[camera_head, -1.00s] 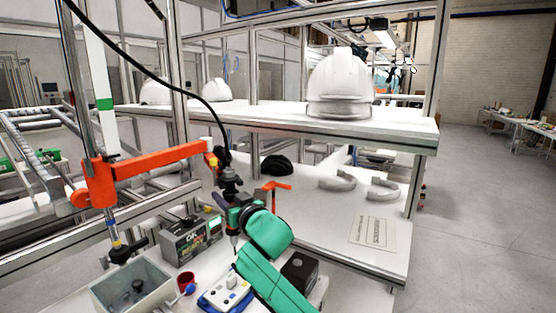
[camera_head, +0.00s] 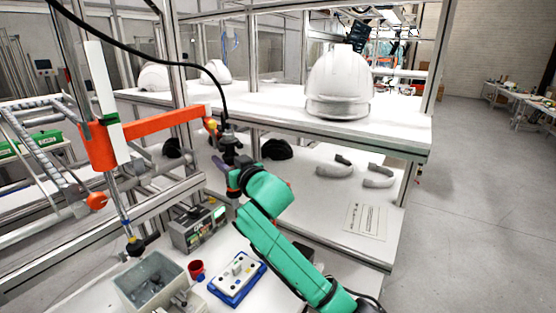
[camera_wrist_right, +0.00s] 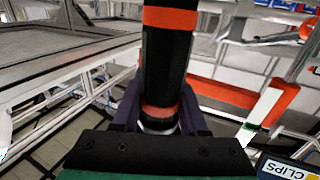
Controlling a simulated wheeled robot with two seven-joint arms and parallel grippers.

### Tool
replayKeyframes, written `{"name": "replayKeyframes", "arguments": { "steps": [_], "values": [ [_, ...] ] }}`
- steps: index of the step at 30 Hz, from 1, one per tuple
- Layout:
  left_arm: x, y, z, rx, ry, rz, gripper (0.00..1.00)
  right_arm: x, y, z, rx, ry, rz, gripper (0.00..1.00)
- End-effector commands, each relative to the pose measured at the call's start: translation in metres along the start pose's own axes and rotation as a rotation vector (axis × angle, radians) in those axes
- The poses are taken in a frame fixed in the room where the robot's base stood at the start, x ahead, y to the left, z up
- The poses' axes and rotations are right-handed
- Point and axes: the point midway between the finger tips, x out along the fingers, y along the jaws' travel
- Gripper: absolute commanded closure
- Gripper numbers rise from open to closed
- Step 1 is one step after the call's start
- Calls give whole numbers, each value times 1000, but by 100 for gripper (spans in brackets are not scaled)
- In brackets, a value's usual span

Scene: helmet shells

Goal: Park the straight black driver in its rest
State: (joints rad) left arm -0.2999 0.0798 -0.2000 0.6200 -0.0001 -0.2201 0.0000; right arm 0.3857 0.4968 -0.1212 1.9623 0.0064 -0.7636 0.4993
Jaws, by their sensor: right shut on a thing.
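The straight black driver (camera_head: 229,142) hangs from a black cable near the tip of the orange arm. My right gripper (camera_head: 234,178) is around it, on the end of my green arm. In the right wrist view the driver's black body with orange bands (camera_wrist_right: 166,65) stands between the dark fingers of my right gripper (camera_wrist_right: 160,115), which is shut on it. The driver's lower end is hidden by the gripper in the head view. I cannot make out its rest for certain. My left gripper is not in view.
An orange arm (camera_head: 160,124) on a post stands at left. Below are a grey controller box (camera_head: 198,230), a grey bin (camera_head: 150,281), a red cup (camera_head: 196,270) and a blue-and-white button box (camera_head: 237,275). A white helmet shell (camera_head: 340,82) sits on the upper shelf.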

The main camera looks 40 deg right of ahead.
Motion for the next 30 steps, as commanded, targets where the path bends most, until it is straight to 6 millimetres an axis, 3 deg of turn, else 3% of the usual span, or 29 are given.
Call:
{"name": "replayKeyframes", "arguments": {
  "steps": [4,15,26,30],
  "values": [
    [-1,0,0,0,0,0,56,-4,7,1,-1,0,1,100],
    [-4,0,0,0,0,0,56,-33,48,2,-2,-2,2,100],
    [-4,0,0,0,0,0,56,-37,52,1,0,1,0,100],
    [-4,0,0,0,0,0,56,-46,65,1,-2,-1,1,100]
  ]
}}
